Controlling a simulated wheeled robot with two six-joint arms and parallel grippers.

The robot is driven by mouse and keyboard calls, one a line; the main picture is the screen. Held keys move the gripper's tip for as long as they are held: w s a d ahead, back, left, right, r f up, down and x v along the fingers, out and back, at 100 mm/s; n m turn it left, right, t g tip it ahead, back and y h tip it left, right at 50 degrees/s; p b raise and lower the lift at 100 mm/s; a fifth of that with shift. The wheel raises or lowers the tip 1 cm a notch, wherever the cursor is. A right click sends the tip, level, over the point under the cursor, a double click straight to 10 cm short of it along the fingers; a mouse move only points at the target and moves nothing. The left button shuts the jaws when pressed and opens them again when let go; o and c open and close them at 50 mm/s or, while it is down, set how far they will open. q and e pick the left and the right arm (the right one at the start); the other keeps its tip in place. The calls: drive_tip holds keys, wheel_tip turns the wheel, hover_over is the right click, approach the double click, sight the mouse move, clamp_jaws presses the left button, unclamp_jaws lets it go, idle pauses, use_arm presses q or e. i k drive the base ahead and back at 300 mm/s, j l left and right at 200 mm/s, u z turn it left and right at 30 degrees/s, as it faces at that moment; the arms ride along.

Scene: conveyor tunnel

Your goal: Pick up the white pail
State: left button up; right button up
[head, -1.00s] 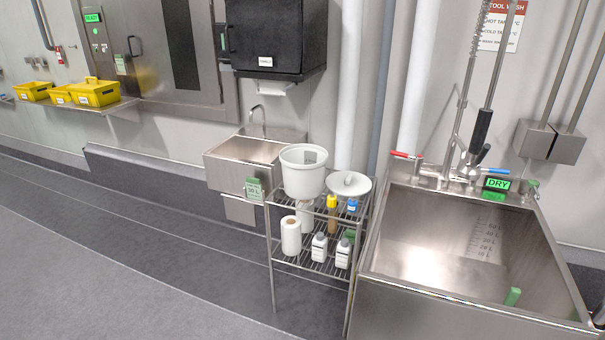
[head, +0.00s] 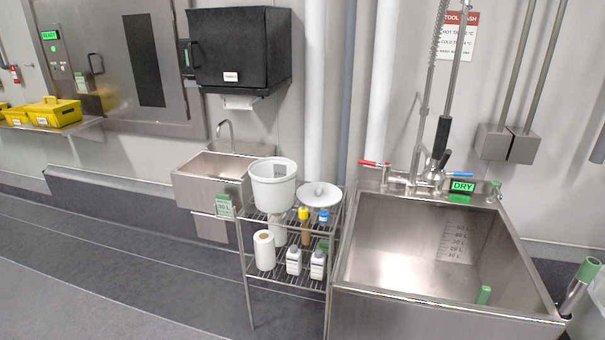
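The white pail (head: 273,187) stands upright and open on the top shelf of a wire rack, between the small sink and the big sink. A white round lid with a knob (head: 319,194) lies beside it on the right of the same shelf. Neither of my grippers shows in the head view.
The wire rack (head: 283,280) also holds bottles and a paper roll (head: 264,250). A big steel sink (head: 400,250) adjoins it on the right, with a tall spray tap (head: 441,140). A small steel sink (head: 207,180) is behind left. Open floor (head: 110,260) lies left.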

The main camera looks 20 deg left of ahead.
sight(274, 186)
drive_tip(key=z, duration=0.75)
drive_tip(key=j+z, duration=0.3)
drive_tip(key=j, duration=0.2)
drive_tip(key=j+z, duration=0.3)
drive_tip(key=j, duration=0.25)
drive_tip(key=j+z, duration=0.35)
drive_tip(key=j, duration=0.2)
drive_tip(key=k+j+z, duration=0.1)
drive_tip(key=j+z, duration=0.2)
drive_tip(key=j, duration=0.2)
drive_tip(key=k+j+z, duration=0.15)
drive_tip(key=j+z, duration=0.15)
drive_tip(key=j, duration=0.15)
